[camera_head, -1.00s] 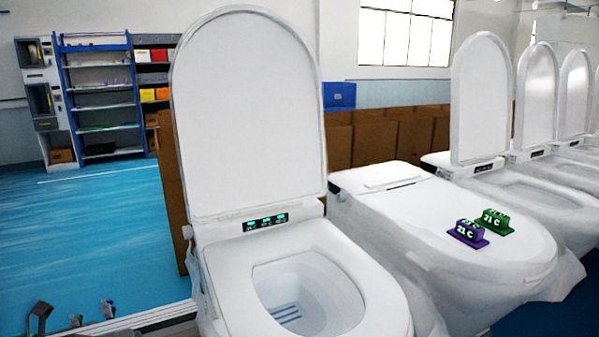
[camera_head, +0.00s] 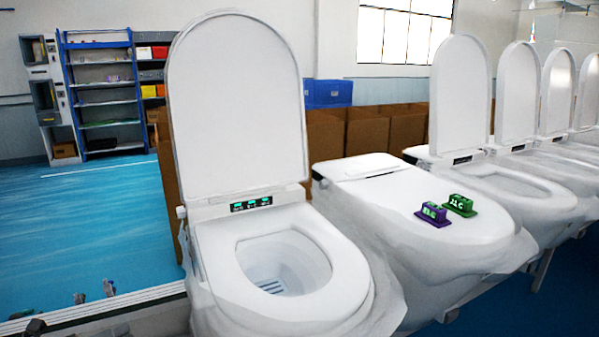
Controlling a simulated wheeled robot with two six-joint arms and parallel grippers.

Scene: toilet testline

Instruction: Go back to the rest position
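Neither of my grippers shows in the head view, so their state and place are hidden. The nearest toilet (camera_head: 280,318) stands in front of me with its lid (camera_head: 238,110) and seat in view. The lid is upright and the seat ring lies down around the open bowl (camera_head: 285,268). A small panel with green lights (camera_head: 251,203) is lit at the back of the seat.
More toilets with raised lids follow. Shelves (camera_head: 105,95) stand far left. Blue floor (camera_head: 85,220) is open.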

